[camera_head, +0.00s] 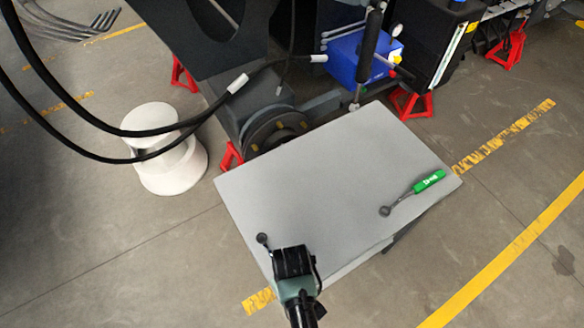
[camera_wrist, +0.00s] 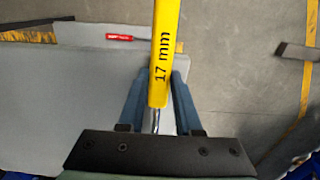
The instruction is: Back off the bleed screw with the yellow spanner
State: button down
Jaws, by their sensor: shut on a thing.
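The yellow spanner (camera_wrist: 166,50), marked "17 mm", stands out between the fingers of my gripper (camera_wrist: 157,88) in the wrist view. The fingers are shut on it near its metal shank, and its yellow handle runs out of the top of the picture. In the head view my gripper (camera_head: 292,262) is over the near left edge of the grey table. A dark ring end (camera_head: 262,240) shows just left of it; I cannot tell which tool it belongs to. I cannot make out the bleed screw in either view.
A green-handled spanner (camera_head: 428,182) lies at the right of the grey table (camera_head: 330,180). A red-handled tool (camera_wrist: 120,37) shows in the wrist view. Behind the table stand the chassis hub (camera_head: 272,127), a blue box (camera_head: 362,58) and red stands (camera_head: 411,103). A white stool (camera_head: 170,168) is left.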

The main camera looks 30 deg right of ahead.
jog(key=shift+r, duration=0.15)
notch_tip(320, 180, up, 10)
jog(key=c, duration=1.2)
grip_release()
grip_shut()
